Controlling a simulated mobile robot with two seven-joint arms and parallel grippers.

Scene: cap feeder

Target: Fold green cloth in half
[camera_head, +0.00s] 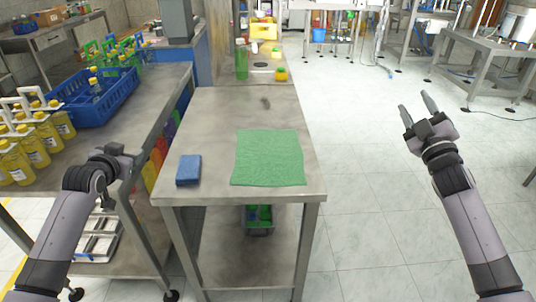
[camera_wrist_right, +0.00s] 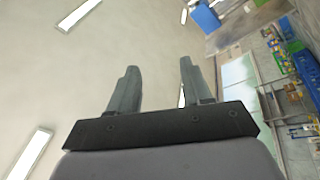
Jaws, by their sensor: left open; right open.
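A green cloth (camera_head: 268,158) lies flat and spread out on the metal table (camera_head: 215,125), near its front right corner. My left gripper (camera_head: 134,164) is left of the table, apart from the cloth; its fingers are hard to make out in the head view. My right gripper (camera_head: 417,110) is open and empty, raised over the floor to the right of the table, well apart from the cloth. In the right wrist view its two fingers (camera_wrist_right: 157,85) stand apart with nothing between them.
A blue sponge (camera_head: 188,169) lies left of the cloth. A green bottle (camera_head: 241,60) and yellow-capped items stand at the table's far end. A side table at left holds yellow bottles (camera_head: 35,145) and a blue crate (camera_head: 100,97).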

